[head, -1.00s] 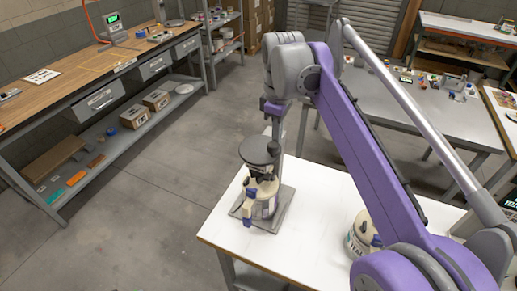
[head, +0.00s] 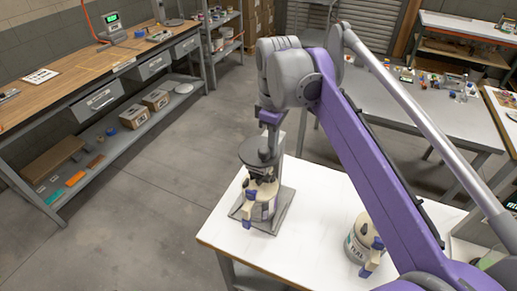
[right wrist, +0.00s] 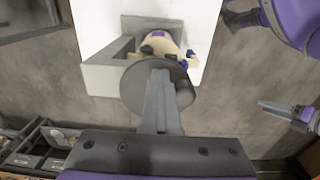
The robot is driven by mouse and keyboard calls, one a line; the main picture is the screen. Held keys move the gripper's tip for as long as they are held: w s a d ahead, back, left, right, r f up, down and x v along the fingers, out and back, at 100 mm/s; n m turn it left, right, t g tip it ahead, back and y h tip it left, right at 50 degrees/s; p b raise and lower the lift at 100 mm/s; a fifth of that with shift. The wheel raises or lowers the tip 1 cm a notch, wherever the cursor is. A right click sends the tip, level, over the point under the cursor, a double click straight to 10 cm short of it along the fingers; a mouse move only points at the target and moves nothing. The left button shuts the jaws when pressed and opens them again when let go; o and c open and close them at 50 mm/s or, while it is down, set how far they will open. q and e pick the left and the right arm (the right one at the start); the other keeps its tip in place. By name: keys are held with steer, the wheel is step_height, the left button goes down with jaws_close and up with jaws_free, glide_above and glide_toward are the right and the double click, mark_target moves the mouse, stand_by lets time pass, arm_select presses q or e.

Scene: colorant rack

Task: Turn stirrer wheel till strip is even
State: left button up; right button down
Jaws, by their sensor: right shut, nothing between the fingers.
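The stirrer wheel is a dark grey disc (head: 251,151) on top of a stand (head: 285,203) at the left end of the white table. It also shows in the right wrist view (right wrist: 134,90). A cream canister (head: 263,209) with purple taps sits under it on the stand. My right gripper (head: 267,156) is shut and empty, its fingertips over the wheel; I cannot tell whether they touch it. Its fingers cover part of the wheel in the right wrist view (right wrist: 158,85). My left gripper (right wrist: 264,104) shows only at the right of that view. I cannot make out the strip.
A cream canister labelled TEAL (head: 358,247) stands on the white table (head: 318,205), right of the stand. My right arm passes over this table. A long workbench (head: 60,88) runs along the left, with open floor between. A grey table (head: 440,118) stands behind.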

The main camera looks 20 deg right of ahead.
steer(key=shift+s+a+f, duration=0.1)
steer(key=shift+s+a, duration=0.1)
steer(key=shift+s, duration=0.2)
steer(key=r, duration=0.1)
steer(key=s+r+p, duration=0.1)
steer(key=r, duration=0.1)
steer(key=shift+a, duration=0.2)
steer(key=shift+w+d+r, duration=0.1)
steer(key=shift+w+r, duration=0.25)
steer(key=shift+r, duration=1.25)
steer(key=shift+d, duration=0.1)
